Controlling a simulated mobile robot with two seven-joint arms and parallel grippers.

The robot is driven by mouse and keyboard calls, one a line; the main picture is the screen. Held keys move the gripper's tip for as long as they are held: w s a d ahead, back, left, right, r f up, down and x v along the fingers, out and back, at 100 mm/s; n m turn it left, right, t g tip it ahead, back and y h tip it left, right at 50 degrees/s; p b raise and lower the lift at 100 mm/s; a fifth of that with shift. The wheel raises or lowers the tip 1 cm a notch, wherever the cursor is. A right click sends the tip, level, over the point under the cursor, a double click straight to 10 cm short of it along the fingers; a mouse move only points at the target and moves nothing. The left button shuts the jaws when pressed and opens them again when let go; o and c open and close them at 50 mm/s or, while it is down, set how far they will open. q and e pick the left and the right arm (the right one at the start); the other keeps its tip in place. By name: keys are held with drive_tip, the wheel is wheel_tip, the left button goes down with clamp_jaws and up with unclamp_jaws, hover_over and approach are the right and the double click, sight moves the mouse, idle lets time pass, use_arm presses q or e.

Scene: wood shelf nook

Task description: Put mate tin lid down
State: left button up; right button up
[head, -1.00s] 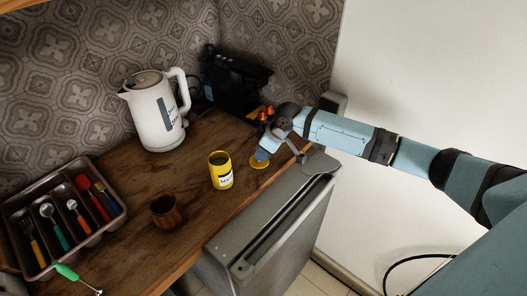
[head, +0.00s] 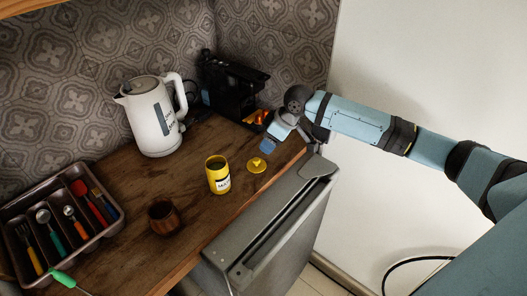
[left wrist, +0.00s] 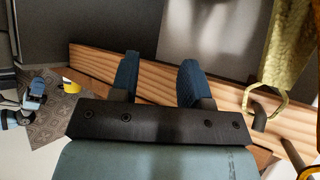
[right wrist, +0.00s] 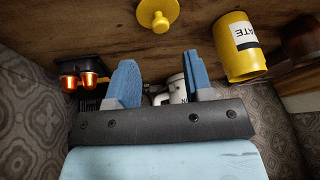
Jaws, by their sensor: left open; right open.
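The yellow mate tin lid (head: 257,165) lies flat on the wooden counter, knob up, right of the open yellow mate tin (head: 217,175). In the right wrist view the lid (right wrist: 158,14) and the tin (right wrist: 240,47) both show clear of the fingers. My right gripper (head: 269,146) is open and empty, just behind the lid and apart from it; its blue fingers (right wrist: 161,82) are spread. My left gripper (left wrist: 159,75) is open and empty in the left wrist view, away from the counter top. It is outside the head view.
A white kettle (head: 152,118) and a black coffee machine (head: 228,88) with orange capsules stand at the back. A brown cup (head: 164,218) is in front of the tin. A cutlery tray (head: 103,228) is at left. The counter's front edge runs close to the lid.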

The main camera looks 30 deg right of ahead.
drive_tip(key=v, duration=0.4)
drive_tip(key=shift+s+d+r, duration=0.1)
drive_tip(key=shift+r, duration=0.3)
drive_tip(key=shift+f, duration=0.1)
